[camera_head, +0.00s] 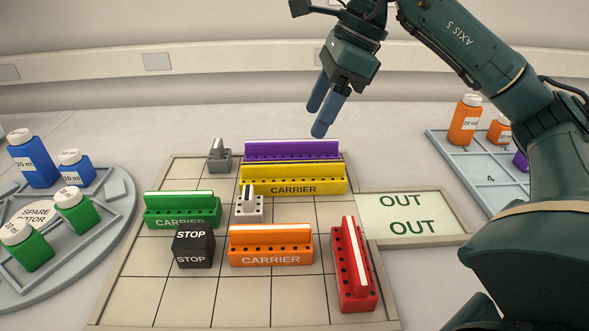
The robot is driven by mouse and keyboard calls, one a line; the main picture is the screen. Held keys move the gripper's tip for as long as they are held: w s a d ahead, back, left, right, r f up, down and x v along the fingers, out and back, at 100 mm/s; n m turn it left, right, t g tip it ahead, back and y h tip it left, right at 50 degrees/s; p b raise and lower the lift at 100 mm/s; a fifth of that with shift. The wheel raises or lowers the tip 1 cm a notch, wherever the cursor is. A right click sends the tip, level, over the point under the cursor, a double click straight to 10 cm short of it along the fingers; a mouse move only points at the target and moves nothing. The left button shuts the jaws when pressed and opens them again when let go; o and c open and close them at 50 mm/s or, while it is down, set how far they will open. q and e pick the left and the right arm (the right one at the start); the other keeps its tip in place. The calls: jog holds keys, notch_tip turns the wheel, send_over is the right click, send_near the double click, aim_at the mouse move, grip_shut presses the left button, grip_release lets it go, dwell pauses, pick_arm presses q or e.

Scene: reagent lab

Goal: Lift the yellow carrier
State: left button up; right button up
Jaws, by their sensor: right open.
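The yellow carrier (293,187) is a long block with a row of dark holes, a raised bar along its top and the word CARRIER on its front. It lies left to right on the gridded board (190,297), directly in front of the purple carrier (292,150). My right gripper (318,115) is above and behind the carriers, slightly right of their middle. Its two blue fingers point down and are apart, with nothing between them. My left gripper is not in view.
Green (182,211), orange (270,246) and red carriers (354,266), a black STOP block (193,249) and small grey (219,158) and white blocks (249,208) occupy the board. The OUT tray (452,241) adjoins at right. Bottles stand on the round rotor (105,240) and right rack (459,172).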

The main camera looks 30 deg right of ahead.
aim_at(293, 163)
jog(key=x, duration=0.6)
jog(key=shift+a+f+b, duration=0.1)
jog(key=shift+f+b, duration=0.3)
jog(key=shift+x, duration=3.05)
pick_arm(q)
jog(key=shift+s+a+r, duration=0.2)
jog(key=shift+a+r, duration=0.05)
pick_arm(e)
jog(key=shift+s, duration=0.1)
jog(key=shift+c, duration=0.3)
jog(key=c, duration=1)
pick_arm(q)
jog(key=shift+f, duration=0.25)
pick_arm(e)
jog(key=shift+c, duration=0.6)
jog(key=shift+r, duration=0.1)
